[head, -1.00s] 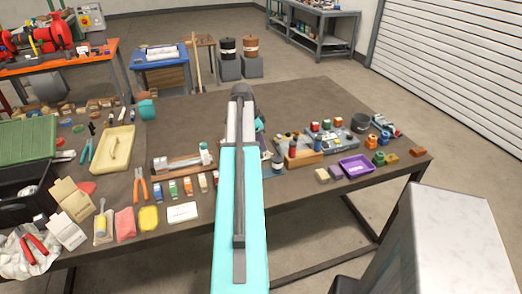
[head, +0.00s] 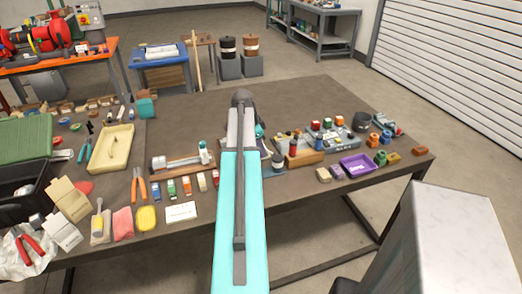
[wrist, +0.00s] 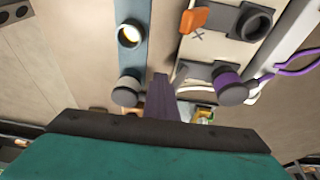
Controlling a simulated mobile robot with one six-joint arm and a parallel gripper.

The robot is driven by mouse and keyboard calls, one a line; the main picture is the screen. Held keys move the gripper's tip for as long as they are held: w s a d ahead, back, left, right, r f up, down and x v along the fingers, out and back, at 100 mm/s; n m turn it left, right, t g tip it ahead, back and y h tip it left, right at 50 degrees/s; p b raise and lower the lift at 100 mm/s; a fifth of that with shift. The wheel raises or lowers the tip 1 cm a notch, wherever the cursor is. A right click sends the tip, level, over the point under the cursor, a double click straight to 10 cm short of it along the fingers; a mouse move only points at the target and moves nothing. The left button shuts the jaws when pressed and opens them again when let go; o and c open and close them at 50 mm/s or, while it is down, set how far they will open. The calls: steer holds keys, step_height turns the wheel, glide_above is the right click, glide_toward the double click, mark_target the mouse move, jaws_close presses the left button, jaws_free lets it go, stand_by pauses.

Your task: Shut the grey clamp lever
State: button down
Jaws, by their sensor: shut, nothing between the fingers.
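In the wrist view my gripper (wrist: 160,80) shows as a dark, purplish shut pair of fingers reaching up from the dark crossbar, with nothing held. Beyond it to the right, a grey-capped round part with a purple side (wrist: 230,88) sits by a grey plate. An orange piece (wrist: 193,19) lies above that. To the left, a blue-grey strip (wrist: 130,62) carries a grey round part (wrist: 127,90). I cannot tell which of these, if any, is the grey clamp lever. In the head view my arm hides the gripper and part of the table behind it.
The brown table (head: 300,95) is crowded. Right of my arm are a wooden block (head: 305,157), a purple tray (head: 365,164) and several small coloured parts. Left are orange pliers (head: 140,185) and a cream tray (head: 110,148). The table's back middle is clear.

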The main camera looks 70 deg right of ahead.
steer(key=shift+s+a+r, duration=0.1)
steer(key=shift+a+r, duration=0.2)
steer(key=shift+r, duration=0.2)
steer(key=shift+d+f, duration=0.1)
steer(key=shift+d, duration=0.15)
steer(key=shift+w+d, duration=0.25)
steer(key=shift+w, duration=0.05)
steer(key=shift+w+d, duration=0.85)
steer(key=shift+d, duration=0.2)
steer(key=shift+r, duration=0.25)
steer(key=shift+s+a+r+p, duration=0.1)
steer(key=shift+r+p, duration=0.5)
steer(key=shift+r, duration=0.35)
steer(key=shift+s+a+r+p, duration=0.15)
steer(key=shift+r+p, duration=0.5)
steer(key=shift+r, duration=0.35)
steer(key=shift+s+a+r+p, duration=0.1)
steer(key=shift+r+p, duration=0.5)
steer(key=shift+r, duration=0.35)
